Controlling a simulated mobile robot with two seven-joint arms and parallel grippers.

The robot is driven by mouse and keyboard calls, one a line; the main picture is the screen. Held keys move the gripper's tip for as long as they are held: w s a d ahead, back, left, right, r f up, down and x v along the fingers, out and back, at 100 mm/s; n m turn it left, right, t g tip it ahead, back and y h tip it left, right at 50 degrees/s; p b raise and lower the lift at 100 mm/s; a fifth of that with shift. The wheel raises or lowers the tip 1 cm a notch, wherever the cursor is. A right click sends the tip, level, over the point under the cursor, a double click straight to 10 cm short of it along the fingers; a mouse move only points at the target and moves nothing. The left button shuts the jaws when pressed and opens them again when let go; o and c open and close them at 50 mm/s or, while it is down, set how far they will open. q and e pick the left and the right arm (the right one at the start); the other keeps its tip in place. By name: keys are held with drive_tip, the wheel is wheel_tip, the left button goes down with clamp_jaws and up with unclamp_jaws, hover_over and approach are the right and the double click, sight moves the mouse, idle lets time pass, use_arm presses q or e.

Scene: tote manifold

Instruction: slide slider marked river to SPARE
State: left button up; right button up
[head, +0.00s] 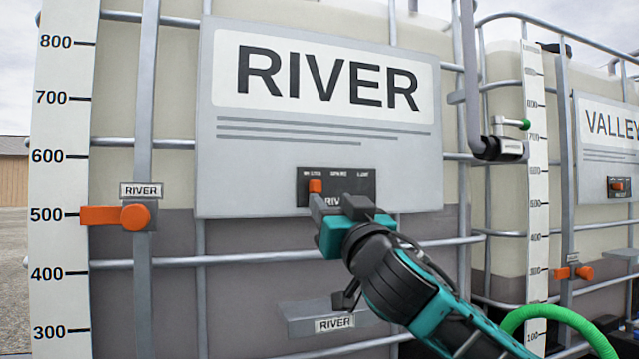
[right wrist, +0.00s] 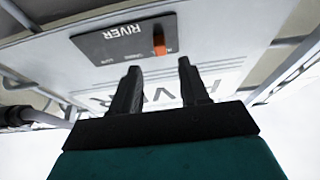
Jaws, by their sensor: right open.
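The river slider is a small orange knob (head: 315,186) on a black plate (head: 366,184) low on the large grey RIVER sign. The knob stands at the plate's left end, under the first label. The middle label looks like SPARE, but the print is small. My right gripper (head: 328,204) is just below the knob, its open fingers pointing up at the plate. In the right wrist view the orange knob (right wrist: 159,40) shows just beyond and between the two fingertips (right wrist: 158,66), with nothing held. Contact with the knob cannot be told. My left gripper is not in view.
An orange level marker (head: 134,217) sits on the post at left, beside a white scale (head: 62,180). A grey RIVER-labelled ledge (head: 300,312) juts out below the sign. A VALLEY sign (head: 606,140) with its own slider (head: 617,186) and a green hose (head: 560,314) are at right.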

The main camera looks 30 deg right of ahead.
sight(318, 188)
drive_tip(key=p+x, duration=0.1)
drive_tip(key=x, duration=0.4)
drive_tip(key=shift+w+r, duration=0.25)
drive_tip(key=shift+w, duration=0.05)
drive_tip(key=shift+w+d+p, duration=0.15)
drive_tip(key=shift+w+p, duration=0.2)
drive_tip(key=shift+w, duration=0.1)
drive_tip(key=shift+c, duration=0.4)
drive_tip(key=c, duration=0.6)
clamp_jaws()
